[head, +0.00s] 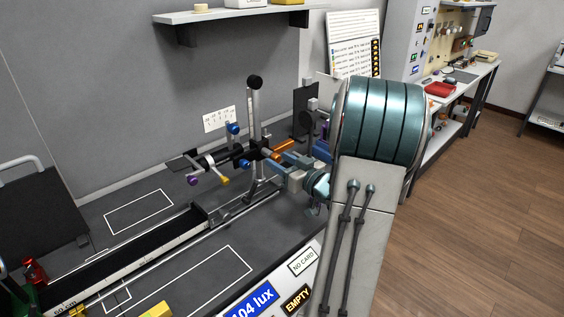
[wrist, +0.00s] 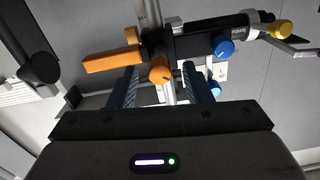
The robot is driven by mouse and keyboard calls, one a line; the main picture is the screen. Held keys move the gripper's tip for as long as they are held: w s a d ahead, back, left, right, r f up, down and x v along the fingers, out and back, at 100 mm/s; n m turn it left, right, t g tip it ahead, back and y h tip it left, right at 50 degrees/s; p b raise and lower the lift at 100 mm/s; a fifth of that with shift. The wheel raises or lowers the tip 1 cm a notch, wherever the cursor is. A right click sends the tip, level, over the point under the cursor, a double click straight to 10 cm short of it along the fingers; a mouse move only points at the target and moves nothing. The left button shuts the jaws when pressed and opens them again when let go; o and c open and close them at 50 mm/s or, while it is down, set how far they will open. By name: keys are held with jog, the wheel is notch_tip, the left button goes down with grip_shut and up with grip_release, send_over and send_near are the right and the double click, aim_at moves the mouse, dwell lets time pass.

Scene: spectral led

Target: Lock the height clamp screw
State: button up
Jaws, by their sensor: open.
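An orange knob (wrist: 160,70) sits on the black clamp block around the upright metal post (head: 253,120). An orange lever (wrist: 112,60) sticks out to the left of that block in the wrist view; an orange handle (head: 284,146) also shows in the head view. No label marks which of these is the height clamp screw. My gripper (wrist: 160,82) is open, with its two blue-grey fingers spaced to either side of the orange knob in the picture. I cannot tell whether they touch it. In the head view my gripper (head: 272,165) is close to the post, at its right.
A black horizontal holder carries a blue knob (wrist: 223,47) and a yellow knob (wrist: 281,30). The post stands by a long black rail (head: 140,256) on the bench. A dark upright plate (head: 305,112) stands behind my gripper. A shelf (head: 235,13) hangs above.

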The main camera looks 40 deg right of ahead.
grip_shut()
jog(key=shift+r+m+p, duration=0.1)
jog(key=shift+m+p, duration=0.2)
jog(key=shift+p, duration=0.05)
jog(key=m+p, duration=0.3)
jog(key=shift+r, duration=0.15)
jog(key=m+p, duration=0.6)
jog(key=shift+m, duration=0.4)
jog(key=m+p, duration=0.4)
jog(key=m, duration=0.1)
jog(key=shift+p, duration=0.4)
jog(key=shift+f+m+p, duration=0.2)
jog(key=shift+m+p, duration=1.3)
jog(key=shift+m, duration=0.8)
